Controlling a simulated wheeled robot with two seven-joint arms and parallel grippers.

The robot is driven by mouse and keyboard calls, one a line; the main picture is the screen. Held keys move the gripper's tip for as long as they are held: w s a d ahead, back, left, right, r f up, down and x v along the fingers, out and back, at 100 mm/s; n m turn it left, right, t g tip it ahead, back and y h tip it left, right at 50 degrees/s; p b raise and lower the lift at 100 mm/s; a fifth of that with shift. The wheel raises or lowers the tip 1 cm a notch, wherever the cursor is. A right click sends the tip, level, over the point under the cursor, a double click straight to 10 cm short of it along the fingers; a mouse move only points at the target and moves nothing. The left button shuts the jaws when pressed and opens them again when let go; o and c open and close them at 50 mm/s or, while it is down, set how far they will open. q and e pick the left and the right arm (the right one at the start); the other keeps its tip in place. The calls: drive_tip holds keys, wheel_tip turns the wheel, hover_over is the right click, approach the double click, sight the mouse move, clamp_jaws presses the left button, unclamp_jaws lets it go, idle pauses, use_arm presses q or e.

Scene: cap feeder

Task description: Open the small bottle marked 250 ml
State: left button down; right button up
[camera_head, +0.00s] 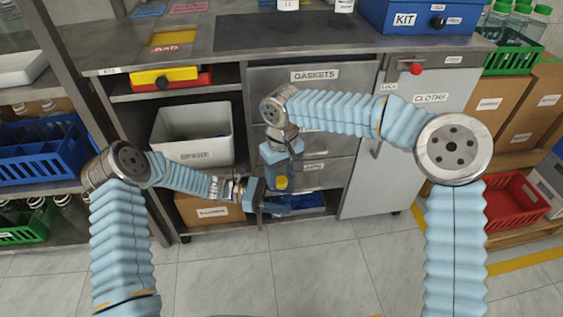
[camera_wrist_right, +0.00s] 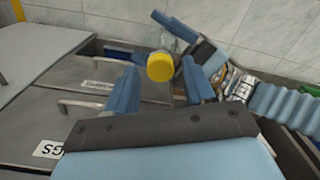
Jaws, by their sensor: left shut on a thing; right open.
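A small clear bottle (camera_wrist_right: 168,43) with a yellow cap (camera_wrist_right: 160,66) is held in my left gripper (camera_head: 284,206), whose blue fingers are shut around its body. The cap also shows in the head view (camera_head: 281,183). No volume marking on the bottle can be read, and most of its body is hidden. My right gripper (camera_head: 281,172) is open and points down just above the cap. In the right wrist view the cap lies between the two fingers of my right gripper (camera_wrist_right: 159,72), with visible gaps on both sides.
A drawer cabinet marked GASKETS (camera_head: 314,76) stands close behind my grippers, its handles sticking out. A white bin (camera_head: 192,152) is on the shelf to the left. A blue KIT box (camera_head: 400,14) sits on the counter. The floor (camera_head: 330,270) in front is clear.

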drive_tip(key=shift+f, duration=0.4)
clamp_jaws()
drive_tip(key=shift+n, duration=1.2)
drive_tip(key=shift+r, duration=0.25)
drive_tip(key=shift+r, duration=0.9)
